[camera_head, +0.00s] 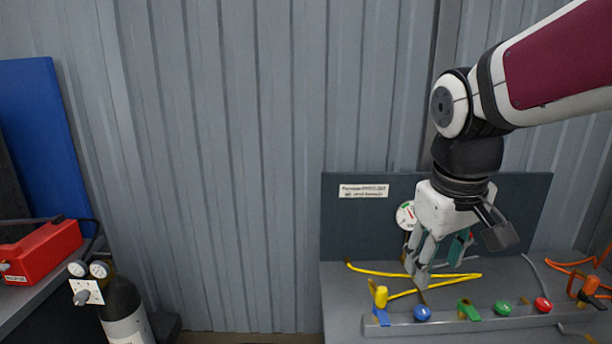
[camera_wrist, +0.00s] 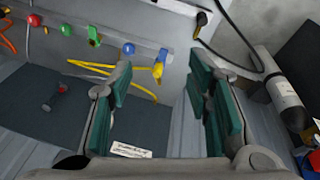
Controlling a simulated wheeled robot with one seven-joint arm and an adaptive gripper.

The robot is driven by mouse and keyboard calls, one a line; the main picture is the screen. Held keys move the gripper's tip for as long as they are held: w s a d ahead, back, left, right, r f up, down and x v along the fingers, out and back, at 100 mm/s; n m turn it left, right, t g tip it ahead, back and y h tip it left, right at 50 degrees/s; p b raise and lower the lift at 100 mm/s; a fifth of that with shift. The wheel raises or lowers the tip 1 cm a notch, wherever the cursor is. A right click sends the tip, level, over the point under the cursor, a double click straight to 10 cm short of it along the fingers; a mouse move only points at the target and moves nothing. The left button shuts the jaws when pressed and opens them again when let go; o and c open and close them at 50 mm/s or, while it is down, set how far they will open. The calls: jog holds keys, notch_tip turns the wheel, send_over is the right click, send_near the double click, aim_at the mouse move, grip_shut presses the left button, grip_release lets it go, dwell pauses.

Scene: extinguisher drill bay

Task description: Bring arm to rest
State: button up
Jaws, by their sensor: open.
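My gripper (camera_head: 432,262) hangs from my arm on the right of the head view, fingers pointing down over the bench. In the wrist view my gripper (camera_wrist: 160,105) shows its two green-padded fingers wide apart with nothing between the pads. In the head view the fingers overlap a yellow hose (camera_head: 375,270) lying on the bench; I cannot tell whether they touch it. A round white gauge (camera_head: 406,215) is partly hidden behind the gripper.
The bench (camera_head: 345,310) has a front rail with blue (camera_head: 422,313), green (camera_head: 502,308) and red (camera_head: 543,304) knobs. A dark back panel (camera_head: 345,230) stands behind. An orange hose (camera_head: 570,263) lies right. A black cylinder (camera_head: 122,300) and red box (camera_head: 42,252) stand left. Open floor space lies between.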

jog(key=s+f+m+t+y, duration=0.1)
jog(key=s+m+t, duration=0.1)
jog(key=s, duration=1.2)
jog(key=shift+s+f+m, duration=0.25)
jog(key=shift+f+m, duration=0.05)
jog(key=shift+m, duration=0.3)
jog(key=shift+o, duration=0.6)
